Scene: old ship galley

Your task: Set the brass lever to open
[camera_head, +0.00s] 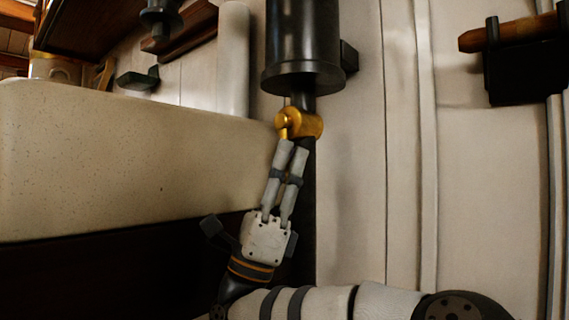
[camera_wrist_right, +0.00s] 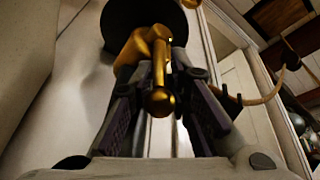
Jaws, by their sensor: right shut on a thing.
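The brass lever (camera_head: 283,128) sits on a brass valve body (camera_head: 309,124) on the dark pipe below a black cylinder (camera_head: 303,45). In the right wrist view the lever (camera_wrist_right: 159,98) is a gold rod with a rounded end, pointing toward the camera between my fingers. My right gripper (camera_head: 292,150) reaches up from below, its fingers closed around the lever. The fingers (camera_wrist_right: 162,78) flank it on both sides in the wrist view. The fingertips hide part of the lever in the head view. My left gripper is not in view.
A pale stone counter or basin (camera_head: 130,155) stands left of the pipe, close to my right gripper. A black bracket holding a wooden handle (camera_head: 510,33) is on the panelled wall at upper right.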

